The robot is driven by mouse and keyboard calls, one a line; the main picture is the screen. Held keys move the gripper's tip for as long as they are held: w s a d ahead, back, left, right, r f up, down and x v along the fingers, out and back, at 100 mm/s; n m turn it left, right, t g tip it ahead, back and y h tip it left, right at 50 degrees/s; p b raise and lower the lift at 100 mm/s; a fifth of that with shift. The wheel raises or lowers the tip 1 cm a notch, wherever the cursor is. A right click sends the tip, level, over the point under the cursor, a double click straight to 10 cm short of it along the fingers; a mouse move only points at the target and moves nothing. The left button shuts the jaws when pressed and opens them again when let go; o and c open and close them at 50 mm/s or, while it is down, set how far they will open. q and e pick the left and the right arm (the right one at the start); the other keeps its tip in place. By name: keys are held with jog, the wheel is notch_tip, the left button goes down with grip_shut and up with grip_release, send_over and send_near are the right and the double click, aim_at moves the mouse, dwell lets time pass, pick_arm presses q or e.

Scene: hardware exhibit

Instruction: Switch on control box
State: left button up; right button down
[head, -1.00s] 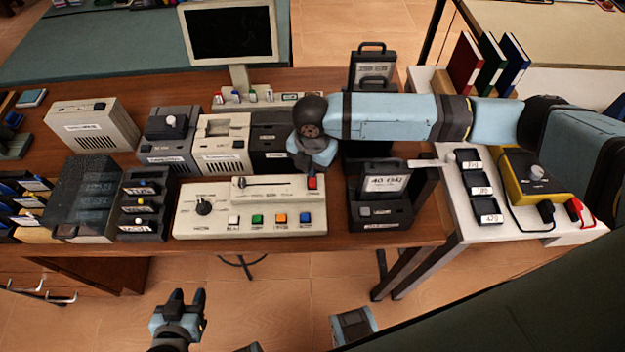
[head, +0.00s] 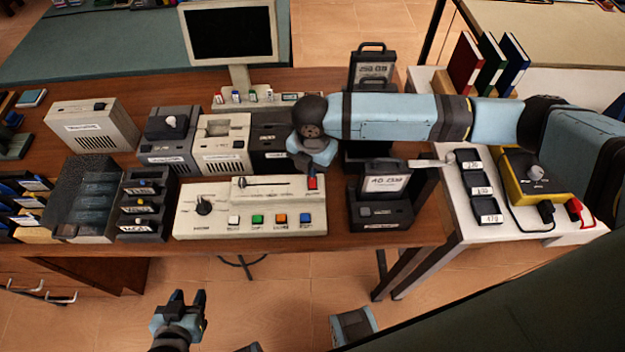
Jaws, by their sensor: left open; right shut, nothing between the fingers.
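The control box (head: 250,222) is a cream panel on the wooden bench. It has a black knob (head: 203,206), a slider (head: 265,183) and a row of white, green, orange and blue buttons along its front. A red switch (head: 311,183) sits at its back right corner. My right gripper (head: 312,165) is shut and empty, pointing down just behind and above the red switch. I cannot tell whether its tip touches the switch. My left gripper (head: 186,300) is open and empty, low in front of the bench, away from the box.
A black dock with a labelled cartridge (head: 382,185) stands right of the control box. Small grey and white units (head: 222,143) stand behind it, and a monitor (head: 230,32) is further back. Black trays (head: 145,205) are at its left. The floor before the bench is clear.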

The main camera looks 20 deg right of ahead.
jog(key=shift+f+b, duration=0.35)
jog(key=shift+f, duration=1)
dwell(0.9)
jog(key=shift+s+r, duration=0.1)
notch_tip(320, 180, up, 5)
jog(key=p, duration=0.6)
jog(key=shift+r, duration=0.2)
jog(key=shift+r+p, duration=0.8)
jog(key=shift+p, duration=0.1)
jog(key=shift+f, duration=0.1)
